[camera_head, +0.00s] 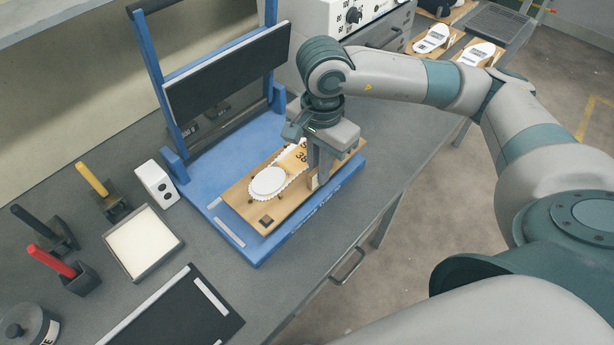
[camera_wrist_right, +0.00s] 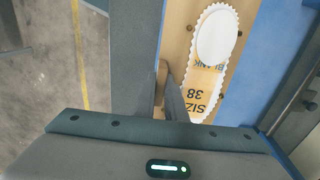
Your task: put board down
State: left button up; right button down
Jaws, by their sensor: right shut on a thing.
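The wooden board (camera_head: 236,191) lies on or just over the blue base of the press-like frame (camera_head: 262,246); I cannot tell whether it touches. It carries a white insole form with a scalloped edge (camera_head: 267,182) and a size 38 print. In the right wrist view the board (camera_wrist_right: 180,28) runs up the picture beside the blue base. My right gripper (camera_head: 318,184) points down and is shut on the board's near edge. In the right wrist view its fingers (camera_wrist_right: 168,92) are at that edge. My left gripper is not in view.
The frame's dark panel (camera_head: 228,72) stands behind the board. A white two-hole block (camera_head: 156,184), a light tray (camera_head: 142,242), yellow-handled (camera_head: 92,180) and red-handled (camera_head: 50,262) tools are at left. More insole boards (camera_head: 432,40) sit at the back right.

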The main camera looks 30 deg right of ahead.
aim_at(307, 184)
jog(key=shift+w+a+f, duration=0.4)
jog(key=shift+a, duration=0.15)
jog(key=shift+w+a+f, duration=0.35)
jog(key=shift+a, duration=0.15)
jog(key=shift+p, duration=0.3)
jog(key=shift+f+p, duration=0.9)
jog(key=shift+f, duration=1.1)
